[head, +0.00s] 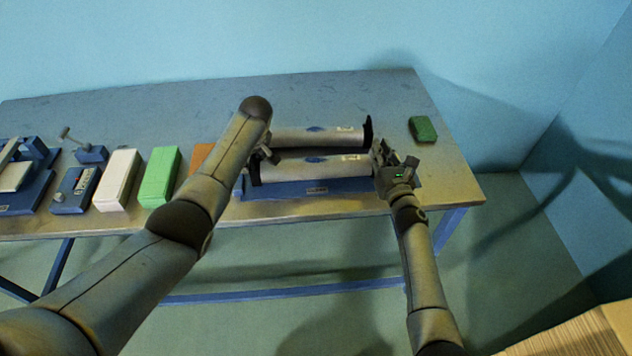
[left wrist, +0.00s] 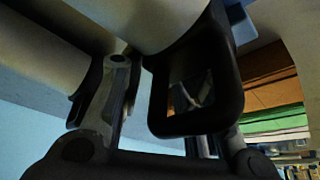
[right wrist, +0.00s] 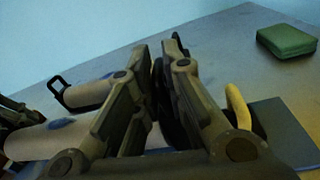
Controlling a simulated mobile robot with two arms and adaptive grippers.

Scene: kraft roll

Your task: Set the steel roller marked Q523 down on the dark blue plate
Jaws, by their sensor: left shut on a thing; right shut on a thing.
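Two pale steel rollers with blue oval marks lie side by side in the head view, a near roller (head: 315,166) and a far roller (head: 310,137). Their lettering is too small to read, so I cannot tell which is Q523. The dark blue plate (head: 300,190) shows under the near roller; I cannot tell whether they touch. My left gripper (head: 264,156), partly hidden by its arm, is shut on the near roller's left end, at a black loop handle (left wrist: 222,110). My right gripper (head: 384,158) is shut at its right end; its fingers (right wrist: 158,65) hide the grip.
A green block (head: 423,129) lies right of the rollers. Left of the plate stand an orange block (head: 196,158), a green box (head: 160,177), a white box (head: 118,180) and blue devices (head: 75,190). The bench (head: 340,88) is clear behind.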

